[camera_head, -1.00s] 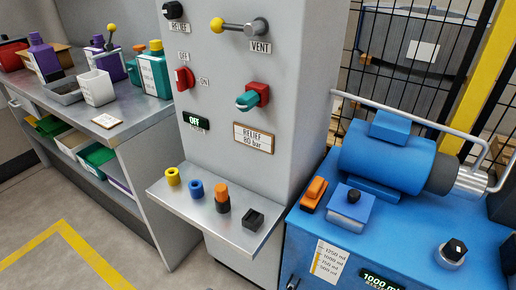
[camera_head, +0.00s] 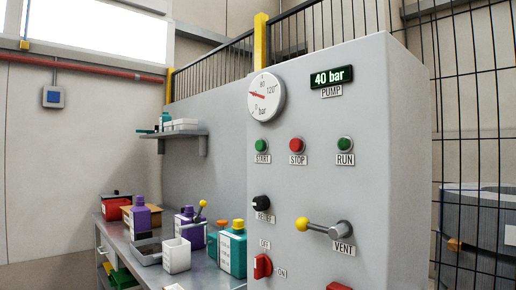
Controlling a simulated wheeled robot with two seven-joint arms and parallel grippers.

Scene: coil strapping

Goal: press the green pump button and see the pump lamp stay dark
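The green START button (camera_head: 261,145) is on the front of the grey control cabinet (camera_head: 385,110), below the round gauge. The red STOP button (camera_head: 297,145) is to its right. Further right is the green RUN lamp (camera_head: 345,144), which shows a dull green with no visible glow. A display above the PUMP label (camera_head: 332,78) reads 40 bar. The gauge (camera_head: 265,96) has a red needle pointing left. Neither of my grippers is in view.
The yellow-knobbed VENT lever (camera_head: 322,226), black RELIEF knob (camera_head: 262,202) and red OFF/ON switch (camera_head: 262,266) are lower on the cabinet. A bench (camera_head: 118,236) with bottles and containers stands left. A wire fence (camera_head: 475,130) is at right.

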